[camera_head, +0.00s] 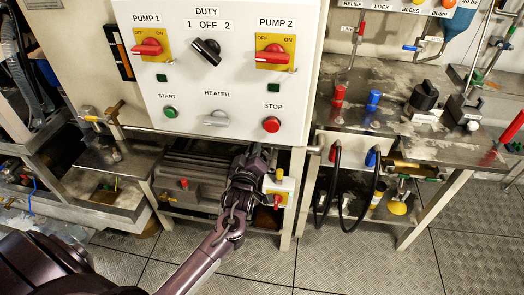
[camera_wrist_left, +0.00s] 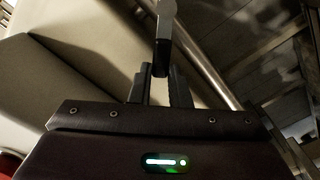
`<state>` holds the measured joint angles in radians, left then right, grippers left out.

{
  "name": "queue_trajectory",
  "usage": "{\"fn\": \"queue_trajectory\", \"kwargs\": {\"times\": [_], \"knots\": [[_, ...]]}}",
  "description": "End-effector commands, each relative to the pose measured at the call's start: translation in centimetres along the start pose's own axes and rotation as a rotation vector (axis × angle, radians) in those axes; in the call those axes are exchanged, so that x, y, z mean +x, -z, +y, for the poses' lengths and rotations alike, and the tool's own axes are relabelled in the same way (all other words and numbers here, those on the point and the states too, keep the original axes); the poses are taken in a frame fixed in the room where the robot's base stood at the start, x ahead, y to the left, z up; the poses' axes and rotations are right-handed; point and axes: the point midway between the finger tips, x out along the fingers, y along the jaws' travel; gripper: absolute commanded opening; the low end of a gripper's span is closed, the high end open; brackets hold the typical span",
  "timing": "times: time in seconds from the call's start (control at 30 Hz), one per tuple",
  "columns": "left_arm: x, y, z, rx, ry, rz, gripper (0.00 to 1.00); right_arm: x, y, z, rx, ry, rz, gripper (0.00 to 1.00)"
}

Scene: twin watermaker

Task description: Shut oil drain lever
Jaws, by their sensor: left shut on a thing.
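My left gripper (camera_head: 254,160) reaches up under the white control panel, in front of the right end of a grey ribbed motor housing (camera_head: 188,166). In the left wrist view, the left gripper (camera_wrist_left: 159,74) is shut on a narrow grey lever (camera_wrist_left: 164,27), the likely oil drain lever. The lever's lower end sits between the two dark fingers, and its upper part extends past them. In the head view, the gripper hides the lever. My right gripper is not in view.
The white control panel (camera_head: 238,80) with red pump switches overhangs the gripper. In the wrist view, a metal rod (camera_wrist_left: 208,68) runs beside the lever. Plated floor (camera_head: 340,262) lies open in front.

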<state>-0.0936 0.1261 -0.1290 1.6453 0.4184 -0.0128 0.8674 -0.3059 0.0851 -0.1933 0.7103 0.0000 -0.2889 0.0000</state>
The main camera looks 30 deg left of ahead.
Motion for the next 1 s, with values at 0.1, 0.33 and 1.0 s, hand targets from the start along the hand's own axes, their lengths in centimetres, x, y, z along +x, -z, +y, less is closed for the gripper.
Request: {"fn": "queue_trajectory", "kwargs": {"times": [0.1,0.33,1.0], "knots": [[-0.1,-0.2,-0.9,-0.114,0.004,0.000,0.00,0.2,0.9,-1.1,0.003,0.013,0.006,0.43],[0.0,-0.5,-2.2,-0.333,0.004,0.000,0.00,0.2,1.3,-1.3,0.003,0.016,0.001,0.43],[0.0,-1.8,-4.5,-0.766,0.003,0.002,0.00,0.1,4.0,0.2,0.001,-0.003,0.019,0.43]]}}
